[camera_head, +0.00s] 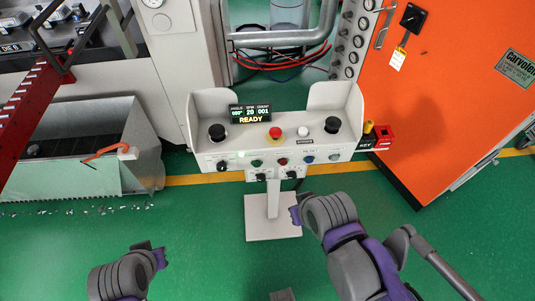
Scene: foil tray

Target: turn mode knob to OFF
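A grey control console (340,150) stands on a pedestal in the middle. Its front face carries a black knob (222,165) at the left, with a small green light beside it. Two more small dark selectors, a left one (261,177) and a right one (292,175), sit lower on the front. Their labels and pointer directions are too small to read, so I cannot tell which is the mode knob. My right gripper (296,214) is below the console, near the pedestal, apart from the knobs. My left gripper (150,248) is low at the left, far from the console. Neither gripper's finger opening shows clearly.
The console top has a display (250,114) reading READY, a red mushroom button (275,132) and two black palm buttons. A red key box (382,138) is on its right side. An orange cabinet (460,100) stands at right, a metal bin (85,150) at left. Green floor is open in front.

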